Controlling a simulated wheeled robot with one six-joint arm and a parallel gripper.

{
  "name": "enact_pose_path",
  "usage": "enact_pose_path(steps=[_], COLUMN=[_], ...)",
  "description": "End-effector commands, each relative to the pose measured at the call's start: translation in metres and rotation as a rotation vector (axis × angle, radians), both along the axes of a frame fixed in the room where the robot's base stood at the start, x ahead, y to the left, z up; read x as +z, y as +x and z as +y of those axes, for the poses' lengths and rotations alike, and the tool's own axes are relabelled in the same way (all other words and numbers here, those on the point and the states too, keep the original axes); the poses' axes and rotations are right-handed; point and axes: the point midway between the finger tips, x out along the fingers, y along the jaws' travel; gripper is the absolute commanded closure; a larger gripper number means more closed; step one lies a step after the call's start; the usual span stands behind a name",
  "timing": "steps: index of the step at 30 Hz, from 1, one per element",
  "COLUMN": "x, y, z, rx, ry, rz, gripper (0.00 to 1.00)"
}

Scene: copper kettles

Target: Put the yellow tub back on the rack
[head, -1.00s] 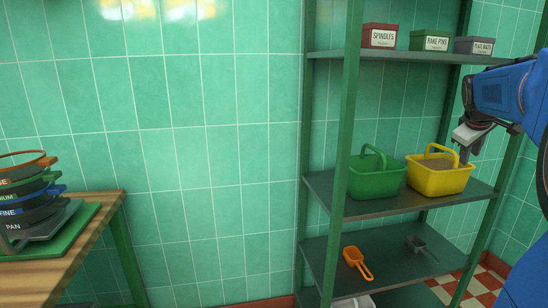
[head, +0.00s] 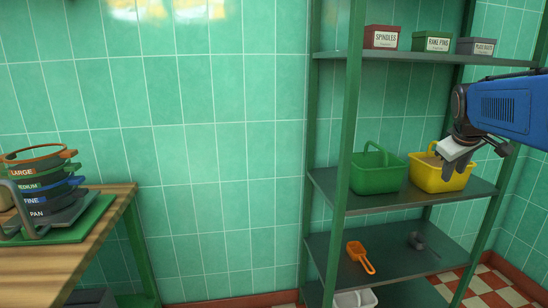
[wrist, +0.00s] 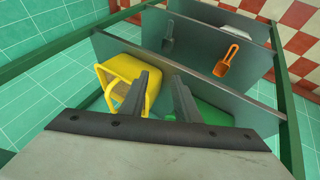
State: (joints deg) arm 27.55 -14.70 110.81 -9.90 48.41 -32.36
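The yellow tub (head: 428,178) stands upright on the rack's middle shelf, to the right of the green tub (head: 378,180). It has a looped handle and something brownish inside. My gripper (head: 456,166) is in front of the yellow tub's right part and hides some of it and its handle. In the wrist view my gripper (wrist: 164,80) has its two fingers apart, with nothing seen between them. The yellow tub (wrist: 124,66) lies behind the left finger there, its handle passing close to that finger. Whether they touch cannot be told.
The green rack (head: 350,120) has labelled boxes (head: 432,41) on its upper shelf. An orange scoop (head: 361,258) and a grey scoop (head: 421,243) are on the shelf below the tubs. A wooden table (head: 85,235) with stacked sieves (head: 38,190) is at left.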

Motion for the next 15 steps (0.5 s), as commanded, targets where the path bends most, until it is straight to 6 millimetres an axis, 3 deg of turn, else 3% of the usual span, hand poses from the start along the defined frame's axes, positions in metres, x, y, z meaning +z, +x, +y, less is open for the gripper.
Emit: enact_pose_path(steps=[8,15], x=[-0.043,-0.098], y=[-0.056,-0.126], z=[0.110,0.195], rx=[0.002,-0.011], ry=[0.141,0.282], rz=[-0.019,-0.010], gripper=[0.71,0.71])
